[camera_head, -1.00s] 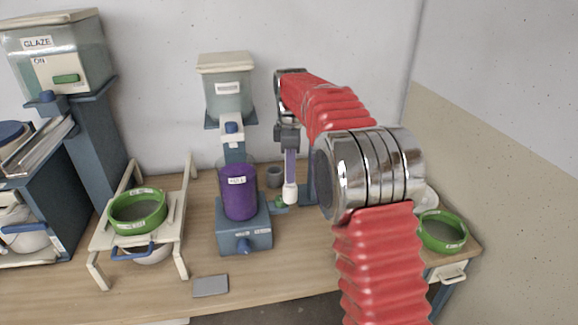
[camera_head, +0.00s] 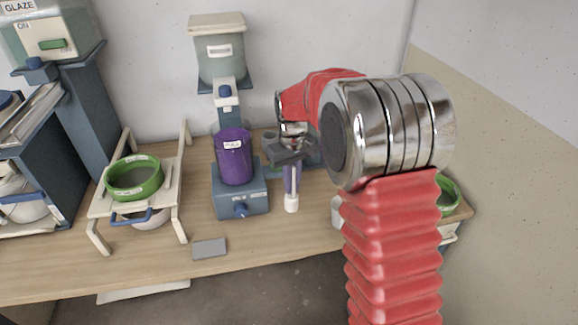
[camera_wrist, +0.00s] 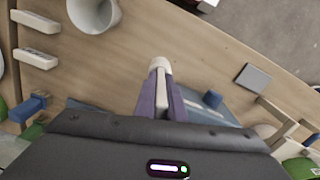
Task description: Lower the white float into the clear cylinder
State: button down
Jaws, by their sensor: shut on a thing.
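The white float (camera_head: 292,203) hangs from my gripper (camera_head: 291,180), its white rounded end pointing down. In the wrist view the float (camera_wrist: 160,64) shows as a pale stem and white end between the two purple-grey fingers of my gripper (camera_wrist: 160,88). My gripper is shut on it. A cylinder filled with purple (camera_head: 234,160), with a white label, stands upright on a blue base (camera_head: 240,200). The float is to the right of the cylinder in the head view, apart from it. The cylinder is largely hidden in the wrist view; its base (camera_wrist: 205,108) shows in part.
A glaze hopper (camera_head: 219,55) stands behind the cylinder. A cream rack with a green sieve (camera_head: 135,178) is at the left. A grey slab (camera_head: 209,248) lies on the table in front. A white cup (camera_wrist: 94,10) shows in the wrist view. My arm hides the right side.

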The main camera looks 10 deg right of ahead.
jog(key=s+f+m, duration=0.2)
jog(key=m, duration=0.1)
jog(key=shift+s+f, duration=0.35)
jog(key=shift+a, duration=0.1)
